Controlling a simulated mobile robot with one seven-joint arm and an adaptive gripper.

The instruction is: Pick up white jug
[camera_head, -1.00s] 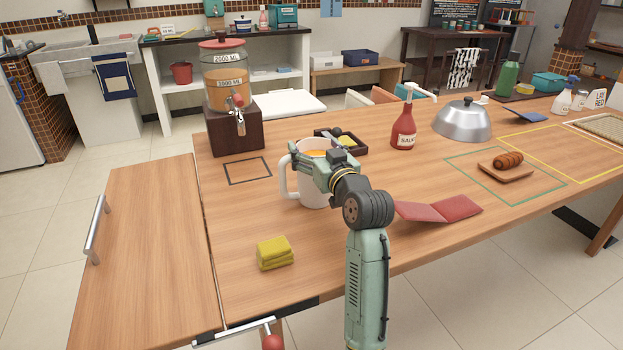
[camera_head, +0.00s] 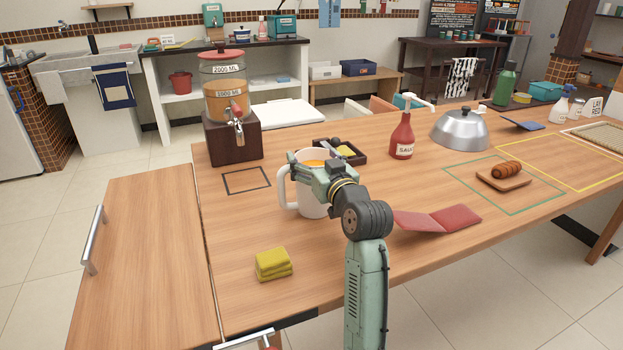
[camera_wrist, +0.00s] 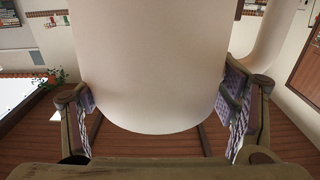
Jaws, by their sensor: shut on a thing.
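The white jug (camera_head: 309,201) stands upright near the middle of the wooden table, with orange liquid showing inside its rim and its handle on the left. My gripper (camera_head: 314,170) is at the jug's upper part and shut on its body. In the wrist view, the jug (camera_wrist: 155,65) fills the middle, with the gripper's purple finger pads (camera_wrist: 160,95) against both sides. The jug's handle shows at the right there. My gripper hides part of the jug's right side in the head view. I cannot tell whether its base touches the table.
A drink dispenser (camera_head: 224,92) on a dark block stands behind left, with a dark square outline (camera_head: 246,181) on the table before it. A small dark tray (camera_head: 361,157) is close behind the jug. A yellow sponge stack (camera_head: 273,264) lies in front; a red folder (camera_head: 438,218) lies right.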

